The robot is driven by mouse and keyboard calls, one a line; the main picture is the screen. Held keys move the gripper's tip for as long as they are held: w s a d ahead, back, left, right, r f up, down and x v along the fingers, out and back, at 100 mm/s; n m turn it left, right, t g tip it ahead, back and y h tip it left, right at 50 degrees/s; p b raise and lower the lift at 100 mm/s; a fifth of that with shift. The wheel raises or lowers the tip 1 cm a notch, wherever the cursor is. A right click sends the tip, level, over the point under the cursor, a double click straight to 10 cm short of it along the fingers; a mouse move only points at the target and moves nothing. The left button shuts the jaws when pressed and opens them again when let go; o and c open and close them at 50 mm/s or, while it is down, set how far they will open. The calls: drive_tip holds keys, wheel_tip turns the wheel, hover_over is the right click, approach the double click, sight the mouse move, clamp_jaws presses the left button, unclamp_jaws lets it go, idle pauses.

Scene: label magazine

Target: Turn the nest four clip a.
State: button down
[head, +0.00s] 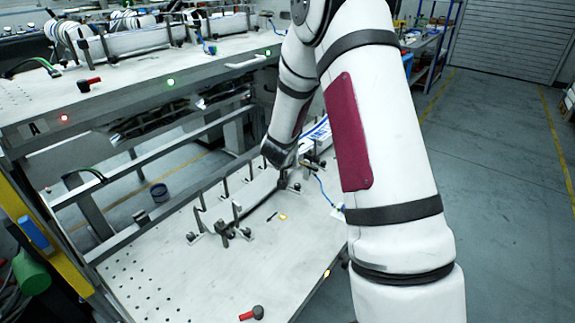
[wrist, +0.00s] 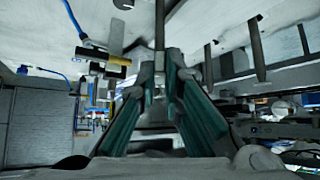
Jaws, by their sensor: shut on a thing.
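My gripper (head: 284,178) is low over the pale work plate (head: 165,265) in the head view, partly hidden by my own arm. In the wrist view its two green-sided fingers (wrist: 160,82) close around a slim dark upright piece (wrist: 159,28), which looks like a clip; its nest number and letter cannot be read. A row of dark posts and a fixture with dark knobs (head: 224,228) stand left of my gripper in the head view. A brass-and-black fitting (wrist: 112,55) is beside the fingers in the wrist view.
A red-headed black piece (head: 254,313) lies at the plate's front edge. A small yellow piece (head: 283,217) lies near the fixture. A blue cable (head: 323,190) runs right of my gripper. An upper shelf (head: 130,77) holds more fixtures. The plate's front left is clear.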

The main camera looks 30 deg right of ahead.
drive_tip(key=shift+w+a+m+g+h+p, duration=0.2)
drive_tip(key=shift+m+g+h+p, duration=0.25)
drive_tip(key=shift+m, duration=0.4)
drive_tip(key=shift+w+a+m+g+h+p, duration=0.15)
drive_tip(key=shift+m+g+h+p, duration=0.3)
drive_tip(key=shift+m, duration=0.45)
drive_tip(key=shift+w+a+m+g+h+p, duration=0.1)
drive_tip(key=shift+w+m+g+h+p, duration=0.25)
drive_tip(key=shift+m+g, duration=0.4)
drive_tip(key=shift+s, duration=0.15)
drive_tip(key=c, duration=1.7)
unclamp_jaws()
drive_tip(key=shift+a, duration=0.1)
drive_tip(key=v, duration=1.2)
drive_tip(key=shift+f, duration=0.1)
